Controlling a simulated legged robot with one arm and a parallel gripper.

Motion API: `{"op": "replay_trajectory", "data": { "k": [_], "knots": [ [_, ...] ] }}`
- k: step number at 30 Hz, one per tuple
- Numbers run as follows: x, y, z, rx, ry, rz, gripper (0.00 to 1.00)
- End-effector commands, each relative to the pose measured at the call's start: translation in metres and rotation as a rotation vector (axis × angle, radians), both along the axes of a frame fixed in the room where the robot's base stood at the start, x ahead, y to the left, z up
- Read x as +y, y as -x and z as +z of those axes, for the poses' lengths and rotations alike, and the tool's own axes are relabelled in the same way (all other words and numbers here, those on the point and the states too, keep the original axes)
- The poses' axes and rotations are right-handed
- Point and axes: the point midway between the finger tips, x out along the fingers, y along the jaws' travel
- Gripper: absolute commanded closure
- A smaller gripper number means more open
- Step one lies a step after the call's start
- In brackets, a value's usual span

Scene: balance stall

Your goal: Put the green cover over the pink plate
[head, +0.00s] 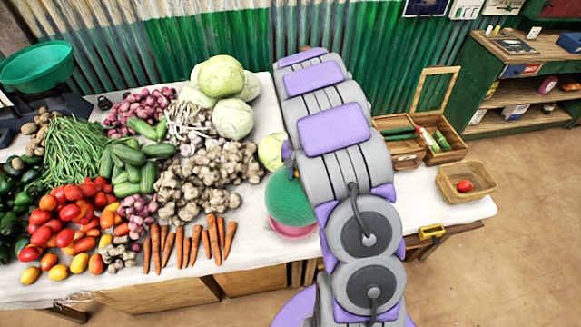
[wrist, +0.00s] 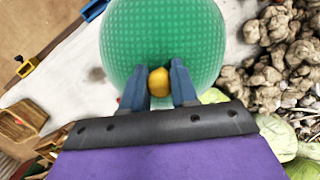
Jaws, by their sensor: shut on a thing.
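The green cover (head: 287,199) is a dome with a woven look. In the head view it sits at or just above the pink plate (head: 290,230), whose near rim shows below it. In the wrist view the green cover (wrist: 165,40) fills the upper middle, and its yellow knob (wrist: 158,82) is between my fingers. My gripper (wrist: 158,85) is shut on this knob. My arm hides my gripper and the right side of the cover in the head view. The pink plate does not show in the wrist view. I cannot tell whether the cover touches the plate.
Carrots (head: 190,245), ginger (head: 205,175) and cabbages (head: 222,78) lie left of the cover. Wooden boxes (head: 407,152) with vegetables and a basket (head: 468,183) holding a red tomato stand at right. White cloth near the table's right front is bare.

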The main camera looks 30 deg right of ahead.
Motion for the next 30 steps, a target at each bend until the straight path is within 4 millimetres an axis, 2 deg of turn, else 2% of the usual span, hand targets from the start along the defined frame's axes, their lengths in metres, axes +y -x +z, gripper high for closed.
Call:
{"op": "replay_trajectory", "data": {
  "k": [10, 30],
  "knots": [
    [0.012, -0.001, -0.012, 0.003, 0.012, -0.003, 1.0],
    [0.01, -0.001, -0.055, 0.004, 0.008, -0.002, 1.0]
  ]
}}
